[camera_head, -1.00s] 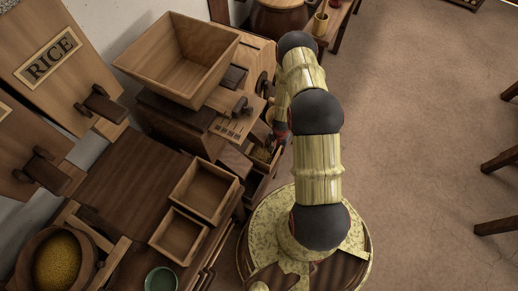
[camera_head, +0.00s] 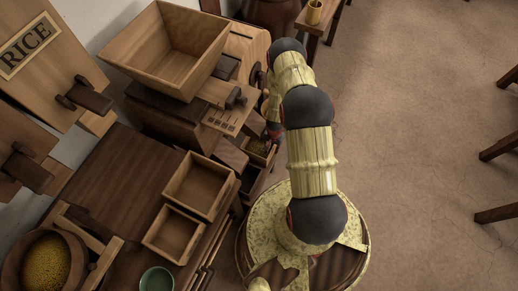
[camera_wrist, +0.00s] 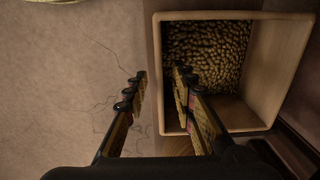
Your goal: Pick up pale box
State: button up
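The pale box (camera_wrist: 284,70) is an open-topped, light wooden box with golden-brown grain in it, seen from above in the wrist view. It is small and partly hidden in the head view (camera_head: 259,148), low beside the mill. My gripper (camera_wrist: 158,80) is open in the wrist view. Its left finger is over the floor outside the box and its right finger overlaps the inside, so the box's left wall runs between them. I cannot tell whether either finger touches the wall. In the head view my arm mostly hides the gripper.
A wooden hopper (camera_head: 150,38) stands on the mill, left of my arm. Two empty wooden trays (camera_head: 231,190) (camera_head: 148,246), a green bowl (camera_head: 157,279) and a bowl of yellow grain (camera_head: 46,262) are at lower left. The floor (camera_head: 420,130) at right is mostly clear, with wooden legs at the edge.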

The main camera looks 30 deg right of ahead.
jog(key=shift+c, duration=1.2)
grip_shut()
